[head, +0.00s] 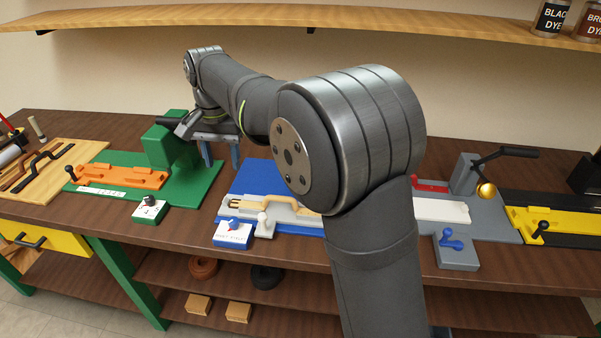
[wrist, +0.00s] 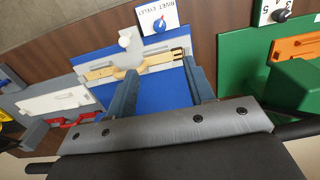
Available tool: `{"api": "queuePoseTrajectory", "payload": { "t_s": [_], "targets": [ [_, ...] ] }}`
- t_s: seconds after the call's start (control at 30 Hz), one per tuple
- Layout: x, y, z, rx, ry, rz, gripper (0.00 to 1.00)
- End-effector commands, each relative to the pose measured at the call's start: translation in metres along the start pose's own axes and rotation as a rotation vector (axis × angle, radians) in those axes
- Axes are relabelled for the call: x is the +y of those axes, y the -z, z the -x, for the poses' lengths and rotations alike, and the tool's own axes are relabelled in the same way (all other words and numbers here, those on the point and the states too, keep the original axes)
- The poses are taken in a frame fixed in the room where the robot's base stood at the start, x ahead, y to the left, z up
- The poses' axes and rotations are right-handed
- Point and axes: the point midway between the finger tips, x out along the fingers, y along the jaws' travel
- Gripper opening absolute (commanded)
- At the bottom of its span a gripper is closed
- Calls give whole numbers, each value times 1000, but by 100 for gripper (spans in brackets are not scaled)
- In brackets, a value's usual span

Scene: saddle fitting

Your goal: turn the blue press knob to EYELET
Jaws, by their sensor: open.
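The blue press knob (head: 234,224) sits on a white label plate (head: 231,236) at the front edge of the blue press base (head: 258,180). In the wrist view the knob (wrist: 159,24) is near the top, on the plate lettered RIVET and EYELET (wrist: 170,12). Which word the knob points to is too small to tell. My gripper (head: 221,155) is above and behind the blue base, apart from the knob. In the wrist view my gripper (wrist: 159,68) is open, its two fingers spread with nothing between them.
A shelf (head: 250,20) runs overhead.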

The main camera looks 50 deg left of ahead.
Motion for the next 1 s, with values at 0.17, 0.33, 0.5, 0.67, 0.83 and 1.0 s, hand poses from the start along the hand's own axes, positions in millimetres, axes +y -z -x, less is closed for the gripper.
{"api": "queuePoseTrajectory", "payload": {
  "t_s": [0.17,0.33,0.5,0.67,0.83,1.0],
  "targets": [
    [-2,-1,-5,4,-9,-120,49],
    [-5,-3,-11,18,-23,-334,49],
    [-6,-4,-16,25,-29,-446,49],
    [-6,-4,-33,24,-32,-456,49],
    [-4,-4,-67,23,-33,-455,49],
    [-3,-3,-105,23,-33,-454,49]
  ]
}}
